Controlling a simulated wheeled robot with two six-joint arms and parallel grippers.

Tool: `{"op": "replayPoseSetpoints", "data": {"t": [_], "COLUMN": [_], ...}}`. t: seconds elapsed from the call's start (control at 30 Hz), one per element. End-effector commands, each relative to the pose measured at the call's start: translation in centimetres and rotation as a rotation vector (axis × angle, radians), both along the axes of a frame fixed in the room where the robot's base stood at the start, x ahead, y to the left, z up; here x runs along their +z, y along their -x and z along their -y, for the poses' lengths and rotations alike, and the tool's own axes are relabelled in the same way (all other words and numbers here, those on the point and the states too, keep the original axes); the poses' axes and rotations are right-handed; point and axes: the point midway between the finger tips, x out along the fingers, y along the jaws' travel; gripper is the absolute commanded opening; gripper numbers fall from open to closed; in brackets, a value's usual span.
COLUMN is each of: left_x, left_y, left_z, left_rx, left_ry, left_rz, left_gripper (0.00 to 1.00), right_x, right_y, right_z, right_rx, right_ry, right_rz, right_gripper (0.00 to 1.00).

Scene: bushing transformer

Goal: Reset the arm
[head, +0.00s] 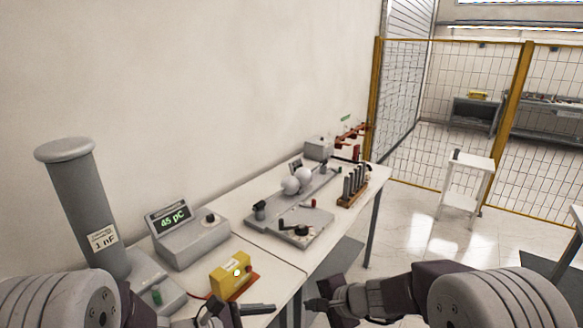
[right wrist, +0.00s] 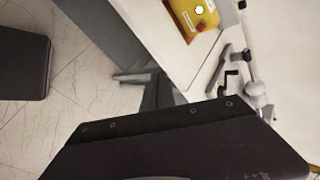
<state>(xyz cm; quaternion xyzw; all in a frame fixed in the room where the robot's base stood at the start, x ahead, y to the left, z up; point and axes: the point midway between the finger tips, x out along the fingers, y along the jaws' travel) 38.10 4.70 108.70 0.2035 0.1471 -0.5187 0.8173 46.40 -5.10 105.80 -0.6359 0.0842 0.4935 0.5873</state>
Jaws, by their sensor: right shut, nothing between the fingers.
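My right gripper (head: 314,303) is at the lower middle of the head view, past the table's front edge and over the floor. It is shut and holds nothing. My left gripper (head: 240,310) is at the bottom of the head view, just in front of the yellow box; its fingers are partly cut off, so I cannot tell whether it is open. The right wrist view shows a dark part of my own arm across its lower half.
The white table (head: 272,262) carries a yellow box (head: 231,276), a meter reading 45 pC (head: 188,236), a grey column (head: 85,205), a device with two spheres (head: 291,184) and a rack of cylinders (head: 353,184). A white stand (head: 470,162) is near the yellow-framed fence (head: 519,85).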

Motion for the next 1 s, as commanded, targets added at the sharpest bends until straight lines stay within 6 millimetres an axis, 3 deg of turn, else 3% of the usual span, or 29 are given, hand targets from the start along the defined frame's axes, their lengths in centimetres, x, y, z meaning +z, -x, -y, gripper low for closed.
{"op": "replayPoseSetpoints", "data": {"t": [0.1, 0.17, 0.27, 0.33, 0.4, 0.5, 0.6, 0.73, 1.0], "left_x": [-3.5, -5.4, -9.3, -11.7, -13.0, -13.4, -13.6, -13.5, -13.5], "left_y": [4.6, 7.2, 11.3, 12.9, 12.9, 11.6, 10.3, 9.1, 9.2], "left_z": [1.9, 2.0, 0.1, -3.0, -6.4, -10.5, -12.6, -13.4, -13.3], "left_rx": [-0.256, -0.413, -0.724, -0.96, -1.163, -1.375, -1.511, -1.563, -1.563], "left_ry": [-0.149, -0.255, -0.486, -0.68, -0.859, -1.05, -1.161, -1.222, -1.217], "left_rz": [0.04, 0.073, 0.164, 0.257, 0.355, 0.466, 0.544, 0.605, 0.602], "left_gripper": [0.71, 0.71, 0.71, 0.71, 0.71, 0.71, 0.71, 0.71, 0.71], "right_x": [-2.5, -3.8, -6.4, -8.2, -9.3, -10.0, -10.5, -10.6, -10.6], "right_y": [2.9, 4.8, 8.7, 11.7, 14.1, 16.5, 17.6, 17.6, 17.5], "right_z": [0.9, 1.6, 3.6, 5.7, 7.8, 10.3, 12.0, 12.6, 12.6], "right_rx": [0.134, 0.224, 0.41, 0.561, 0.702, 0.862, 0.954, 0.963, 0.957], "right_ry": [0.109, 0.181, 0.335, 0.461, 0.577, 0.7, 0.772, 0.797, 0.794], "right_rz": [0.004, 0.002, -0.014, -0.034, -0.057, -0.092, -0.118, -0.129, -0.13], "right_gripper": [0.0, 0.0, 0.0, 0.0, 0.0, 0.0, 0.0, 0.0, 0.0]}}
